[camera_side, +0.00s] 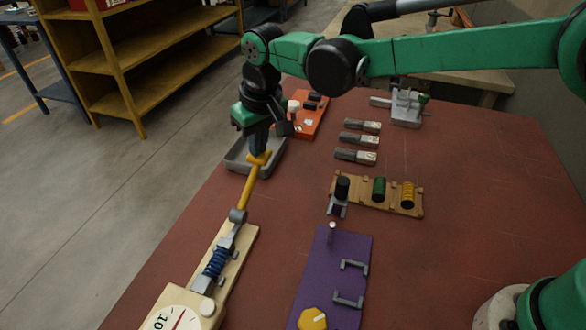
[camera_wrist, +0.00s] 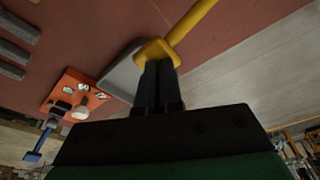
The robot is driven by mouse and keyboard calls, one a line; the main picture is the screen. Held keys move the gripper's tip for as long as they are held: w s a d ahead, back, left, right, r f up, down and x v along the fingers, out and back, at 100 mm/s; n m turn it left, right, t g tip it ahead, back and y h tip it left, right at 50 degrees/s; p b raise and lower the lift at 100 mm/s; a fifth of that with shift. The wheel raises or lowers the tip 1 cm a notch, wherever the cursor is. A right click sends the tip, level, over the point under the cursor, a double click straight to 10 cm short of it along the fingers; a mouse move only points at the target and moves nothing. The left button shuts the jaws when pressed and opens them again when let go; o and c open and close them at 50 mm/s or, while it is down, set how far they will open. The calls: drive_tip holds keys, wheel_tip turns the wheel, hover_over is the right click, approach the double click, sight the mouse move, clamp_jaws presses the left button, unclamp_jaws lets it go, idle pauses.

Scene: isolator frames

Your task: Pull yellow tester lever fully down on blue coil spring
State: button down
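The tester has a cream base (camera_side: 238,262) at the lower left of the side view. A blue coil spring (camera_side: 216,262) sits along it, below a grey pivot. The yellow lever (camera_side: 250,190) slants up and away from the pivot, its end beyond the base near a grey tray. In the wrist view the yellow lever (camera_wrist: 190,25) runs to the upper right from its crosspiece. My gripper (camera_side: 259,152) points down at that crosspiece. In the wrist view my gripper's fingers (camera_wrist: 158,66) are close together, their tips at the crosspiece; the exact contact is partly hidden.
A grey tray (camera_side: 238,160) lies behind the lever end, with an orange board (camera_side: 308,122) beyond it. A wooden rack (camera_side: 395,205) holds black, green and yellow coils. A purple board (camera_side: 318,275) stands right of the tester. Several grey blocks lie farther back.

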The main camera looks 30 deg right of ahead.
drive_tip(key=shift+w+d+f, duration=0.1)
drive_tip(key=shift+d+f, duration=0.05)
drive_tip(key=shift+f, duration=0.35)
drive_tip(key=shift+x, duration=0.9)
drive_tip(key=shift+d+f, duration=0.15)
drive_tip(key=shift+d, duration=0.05)
drive_tip(key=shift+f, duration=0.2)
drive_tip(key=shift+r, duration=0.15)
drive_tip(key=shift+w+a+v, duration=0.1)
drive_tip(key=shift+a+v, duration=0.25)
drive_tip(key=shift+v, duration=1.3)
drive_tip(key=shift+w+a+v, duration=0.15)
drive_tip(key=shift+a+v, duration=0.25)
drive_tip(key=shift+v, duration=1.25)
drive_tip(key=shift+w+a+v, duration=0.1)
drive_tip(key=shift+a+v, duration=0.25)
drive_tip(key=shift+v, duration=1.3)
drive_tip(key=shift+s+r, duration=0.1)
drive_tip(key=shift+r, duration=0.4)
